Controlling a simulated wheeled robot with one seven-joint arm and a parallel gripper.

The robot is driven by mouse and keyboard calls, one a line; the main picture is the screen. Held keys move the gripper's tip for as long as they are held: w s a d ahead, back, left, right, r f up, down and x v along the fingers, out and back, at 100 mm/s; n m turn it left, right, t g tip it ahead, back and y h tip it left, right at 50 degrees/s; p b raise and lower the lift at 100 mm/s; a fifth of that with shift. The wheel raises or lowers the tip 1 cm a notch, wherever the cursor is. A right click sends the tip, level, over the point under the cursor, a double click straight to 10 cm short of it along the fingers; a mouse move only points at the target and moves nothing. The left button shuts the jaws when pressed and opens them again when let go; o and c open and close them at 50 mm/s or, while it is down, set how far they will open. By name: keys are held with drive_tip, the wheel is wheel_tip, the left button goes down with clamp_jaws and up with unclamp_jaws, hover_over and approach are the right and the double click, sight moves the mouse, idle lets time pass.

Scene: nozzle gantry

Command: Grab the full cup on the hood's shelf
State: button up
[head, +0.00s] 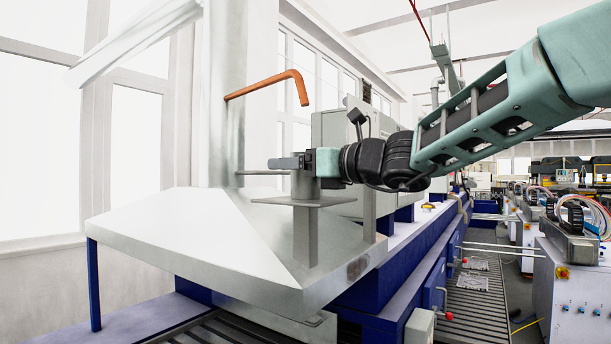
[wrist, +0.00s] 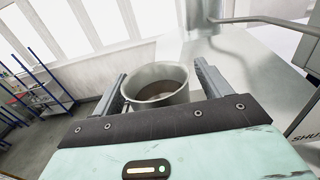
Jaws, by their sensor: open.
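The cup (head: 304,187) is a grey metal cylinder. It stands upright on a small flat shelf (head: 328,201) held by a post above the sloping hood (head: 215,230). In the wrist view the cup (wrist: 181,97) shows a round rim and brownish content inside. My gripper (head: 286,162) is open at the height of the cup's upper part. In the wrist view its two fingers (wrist: 160,70) lie on either side of the cup, with a visible gap at least on the right. The cup's lower part is hidden by my gripper in the wrist view.
An orange bent pipe (head: 270,86) juts from the vertical metal duct (head: 222,110) above my gripper. A thin metal bar (head: 262,172) lies left of the fingers. Grey boxes (head: 352,135) stand behind the cup. Blue shelving (wrist: 35,88) is far off in the wrist view.

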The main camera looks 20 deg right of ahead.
drive_tip(key=c, duration=1.1)
drive_tip(key=shift+c, duration=0.2)
